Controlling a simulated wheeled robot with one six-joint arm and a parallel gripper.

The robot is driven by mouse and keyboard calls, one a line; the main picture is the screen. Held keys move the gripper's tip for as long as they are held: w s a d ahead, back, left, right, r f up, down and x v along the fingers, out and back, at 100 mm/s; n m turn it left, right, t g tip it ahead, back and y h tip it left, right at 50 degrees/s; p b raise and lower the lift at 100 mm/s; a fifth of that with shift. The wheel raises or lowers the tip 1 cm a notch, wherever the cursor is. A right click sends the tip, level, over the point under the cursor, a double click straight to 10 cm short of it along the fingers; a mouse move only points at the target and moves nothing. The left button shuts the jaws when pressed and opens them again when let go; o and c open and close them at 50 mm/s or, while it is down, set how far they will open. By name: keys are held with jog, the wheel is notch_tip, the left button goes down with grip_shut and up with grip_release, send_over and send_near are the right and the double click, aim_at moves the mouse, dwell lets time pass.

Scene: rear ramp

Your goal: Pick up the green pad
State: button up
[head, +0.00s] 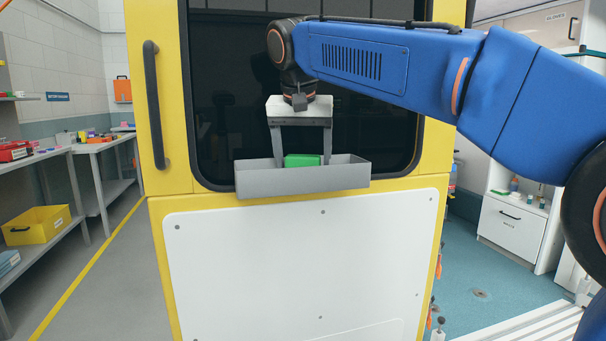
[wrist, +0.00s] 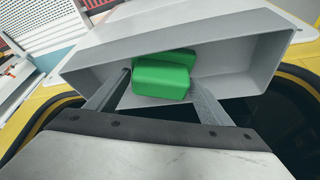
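The green pad (head: 302,160) is a small bright green block inside a grey open-topped bin fixed to the yellow cabinet's front. In the wrist view the green pad (wrist: 162,78) shows a front block and a second green part just behind it. My gripper (head: 302,158) points down into the bin. Its two fingers are spread wide, one on each side of the pad. In the wrist view my gripper (wrist: 160,80) has its fingertips very close to the pad's sides; whether they touch is unclear. The pad's underside is hidden.
The grey bin (head: 335,178) has raised walls around the fingers. Behind it is a dark window (head: 375,130) in the yellow cabinet, with a black handle (head: 156,105) at left. A shelf with a yellow crate (head: 37,224) stands far left.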

aim_at(303, 155)
jog(key=c, duration=0.8)
jog(key=shift+c, duration=0.2)
jog(key=shift+r, duration=0.1)
notch_tip(303, 155, up, 10)
jog(key=shift+f, duration=0.1)
jog(key=o, duration=0.5)
jog(key=shift+c, duration=1.4)
jog(key=shift+s, duration=0.1)
